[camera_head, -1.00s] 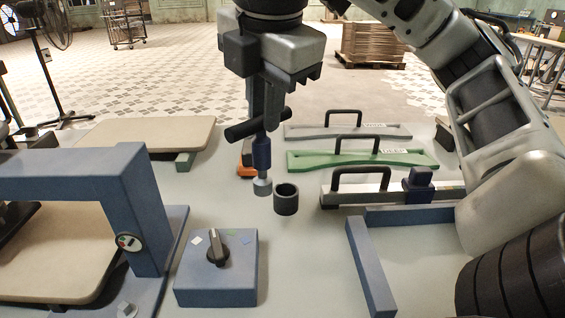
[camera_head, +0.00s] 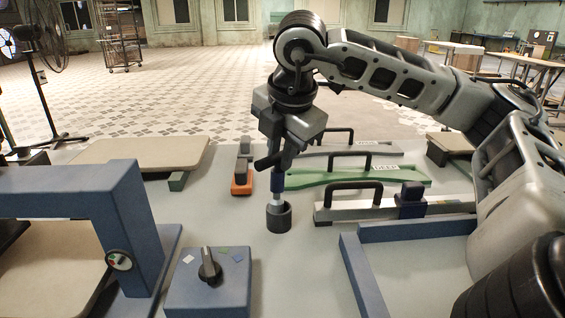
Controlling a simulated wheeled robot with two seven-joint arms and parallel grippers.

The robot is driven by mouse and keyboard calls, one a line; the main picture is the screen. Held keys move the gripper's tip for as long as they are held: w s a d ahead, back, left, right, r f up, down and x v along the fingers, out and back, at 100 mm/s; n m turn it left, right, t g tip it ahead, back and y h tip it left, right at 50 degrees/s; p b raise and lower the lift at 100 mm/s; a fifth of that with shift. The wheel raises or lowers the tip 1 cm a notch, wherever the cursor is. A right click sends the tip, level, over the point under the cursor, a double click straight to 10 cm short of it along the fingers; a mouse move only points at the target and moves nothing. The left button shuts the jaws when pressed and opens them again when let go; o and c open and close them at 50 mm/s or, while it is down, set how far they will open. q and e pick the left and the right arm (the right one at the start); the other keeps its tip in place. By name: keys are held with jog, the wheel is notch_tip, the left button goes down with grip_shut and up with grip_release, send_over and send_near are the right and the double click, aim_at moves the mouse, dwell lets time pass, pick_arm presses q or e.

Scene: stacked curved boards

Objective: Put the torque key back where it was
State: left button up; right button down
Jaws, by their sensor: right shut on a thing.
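The torque key has a dark crossbar handle, a blue shaft (camera_head: 277,182) and a pale lower end. My right gripper (camera_head: 286,152) is shut on its upper part and holds it roughly upright. The pale end meets the mouth of a dark round cup (camera_head: 278,218) on the table, and its lowest part is hidden by the rim. I cannot tell how deep it sits. My left gripper is not in view.
A blue box with a knob (camera_head: 209,281) stands in front of the cup. A blue frame press (camera_head: 130,215) is at left. An orange-based tool (camera_head: 241,187) is behind the cup. Green (camera_head: 330,178) and grey handled templates lie at right, near a blue corner fence (camera_head: 365,280).

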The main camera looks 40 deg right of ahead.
jog(key=c, duration=1.4)
grip_release()
jog(key=f, duration=0.1)
jog(key=f+g, duration=0.1)
jog(key=shift+s+a+f, duration=0.2)
jog(key=shift+s+f, duration=0.2)
jog(key=shift+o, duration=0.2)
jog(key=p+v, duration=0.2)
jog(key=v, duration=1)
jog(key=shift+w+d, duration=0.2)
jog(key=shift+w, duration=0.1)
